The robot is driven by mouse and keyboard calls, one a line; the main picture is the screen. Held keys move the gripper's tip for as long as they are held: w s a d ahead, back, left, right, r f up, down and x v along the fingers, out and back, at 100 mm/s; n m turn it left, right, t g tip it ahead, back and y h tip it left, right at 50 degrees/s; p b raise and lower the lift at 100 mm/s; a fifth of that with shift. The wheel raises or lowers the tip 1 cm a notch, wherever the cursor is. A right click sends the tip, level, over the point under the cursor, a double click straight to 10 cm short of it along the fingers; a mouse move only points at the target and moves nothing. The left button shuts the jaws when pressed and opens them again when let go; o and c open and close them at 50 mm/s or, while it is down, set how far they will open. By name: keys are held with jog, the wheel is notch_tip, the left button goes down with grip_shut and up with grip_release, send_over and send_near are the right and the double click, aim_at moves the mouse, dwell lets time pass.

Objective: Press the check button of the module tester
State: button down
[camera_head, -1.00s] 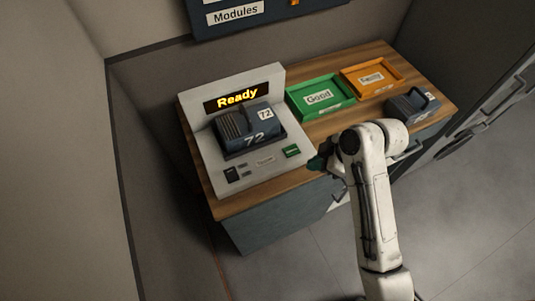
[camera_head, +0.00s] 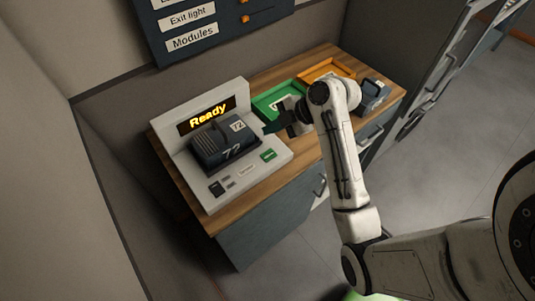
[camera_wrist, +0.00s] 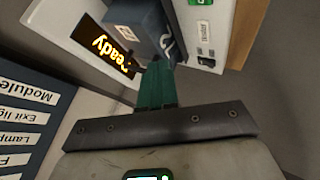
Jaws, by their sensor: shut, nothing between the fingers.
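The module tester (camera_head: 207,197) is a light grey unit on the counter, with a display (camera_head: 207,115) lit "Ready". A dark blue module (camera_head: 222,143) marked 72 sits in its cradle. The green button (camera_head: 268,155) is on its sloping front at the right; in the wrist view a green patch (camera_wrist: 197,2) is cut by the top edge. My gripper (camera_head: 268,128) is shut and empty, its dark green fingers pointing left by the module's right side, beyond the button in the head view. In the wrist view its fingertips (camera_wrist: 158,64) overlap the module (camera_wrist: 150,28); contact cannot be told.
Green (camera_head: 265,104) and orange (camera_head: 345,70) trays lie behind my arm on the wooden counter (camera_head: 183,198). Another blue module (camera_head: 373,92) stands at the counter's right end. A dark panel (camera_head: 165,50) labelled "Exit light" and "Modules" hangs on the wall.

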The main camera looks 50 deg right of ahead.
aim_at(271, 155)
jog(key=shift+f+b, duration=3.35)
jog(key=shift+f, duration=1.05)
jog(key=shift+f+b, duration=0.3)
jog(key=shift+f, duration=0.1)
jog(key=shift+f, duration=0.35)
jog(key=shift+r, duration=0.1)
jog(key=shift+r+p, duration=0.35)
jog(key=shift+r, duration=0.35)
notch_tip(271, 155, up, 5)
jog(key=p, duration=0.4)
